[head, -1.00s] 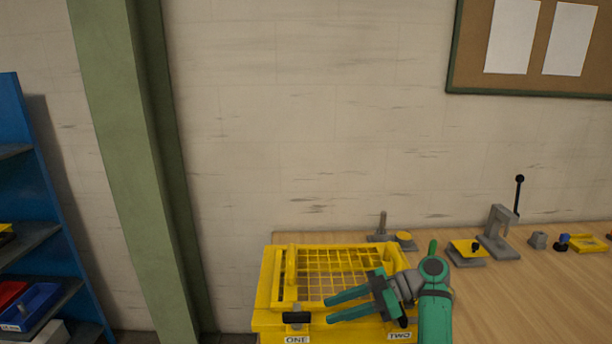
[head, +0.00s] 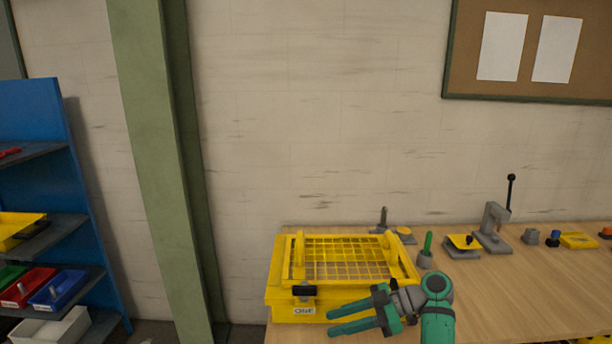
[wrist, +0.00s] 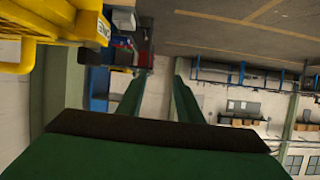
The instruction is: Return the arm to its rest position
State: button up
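My gripper (head: 352,317) is in front of the yellow guard box at the bench's left end, its two green fingers pointing left. The fingers are spread with a gap between them, and nothing shows in the gap. In the wrist view my gripper (wrist: 155,98) also has its fingers apart, with floor and wall beyond. My green and grey arm comes in from the lower right of the head view. The rest of the arm is out of view.
The yellow guard box (head: 285,297) with a mesh lid stands close behind my gripper. A lever press (head: 493,230), a green-handled tool (head: 426,252) and small parts stand on the wooden bench (head: 520,290). A blue shelf (head: 88,200) with bins is at the left.

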jog(key=s+a+f+m+t+h, duration=0.1)
jog(key=a+f+m+t, duration=0.25)
jog(key=a+f, duration=0.55)
jog(key=a+f+m+t+h, duration=0.15)
jog(key=a+f+m, duration=0.3)
jog(key=f, duration=0.75)
jog(key=s+a+f+m+t+h, duration=0.2)
jog(key=s+f+m, duration=0.1)
jog(key=s+f, duration=0.35)
jog(key=s+a+f+m+t+h, duration=0.2)
jog(key=s+f+m, duration=0.2)
jog(key=s+f, duration=0.3)
jog(key=s+d+r+m+t+h, duration=0.1)
jog(key=s+d+m+h, duration=0.15)
jog(key=s, duration=0.75)
jog(key=s+d+r+m+t+h, duration=0.1)
jog(key=s+d+t+h, duration=0.2)
jog(key=s, duration=0.7)
jog(key=s+d+r+t, duration=0.1)
jog(key=s+r, duration=0.5)
jog(key=r, duration=0.3)
jog(key=s+d+r+t+h, duration=0.1)
jog(key=s+d+r, duration=0.1)
jog(key=s+r, duration=0.5)
notch_tip(320, 180, up, 3)
jog(key=shift+d+f+n+h, duration=0.1)
jog(key=shift+d+n+h, duration=0.2)
jog(key=shift+n, duration=0.15)
